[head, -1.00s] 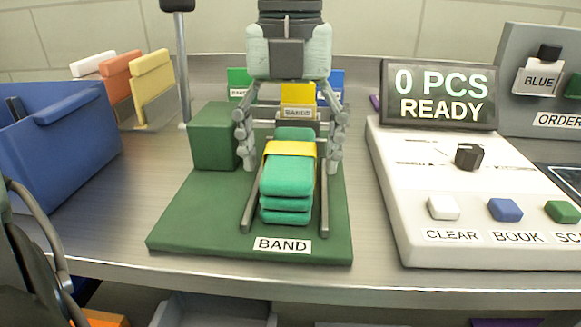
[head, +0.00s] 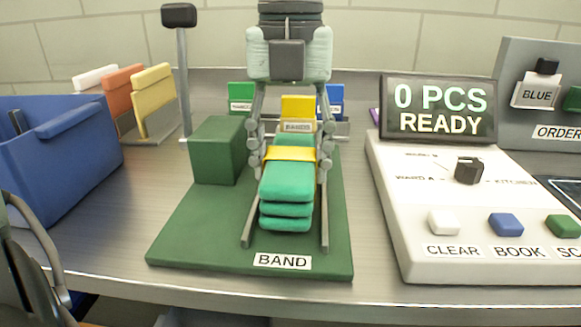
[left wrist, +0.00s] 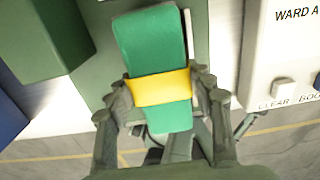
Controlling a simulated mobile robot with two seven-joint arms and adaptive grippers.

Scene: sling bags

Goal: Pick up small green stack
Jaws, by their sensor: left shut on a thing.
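The small green stack (head: 286,188) is several folded teal-green pieces with a yellow band (head: 290,153) around it. It lies between two grey rails on the green BAND stand (head: 200,245). My left gripper (head: 289,168) reaches down over it, with one finger on each side, shut on the stack near the band. In the left wrist view my left gripper (left wrist: 164,95) has its fingers against both sides of the stack (left wrist: 151,45) at the yellow band (left wrist: 160,88). I cannot tell any gap under the stack. My right gripper is not in view.
A green block (head: 217,150) stands on the stand's left side, beside a grey post (head: 183,80). A blue bin (head: 60,145) is at left. A white console (head: 420,225) with buttons and a "0 PCS READY" display (head: 440,108) is at right. Coloured cards (head: 297,108) stand behind.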

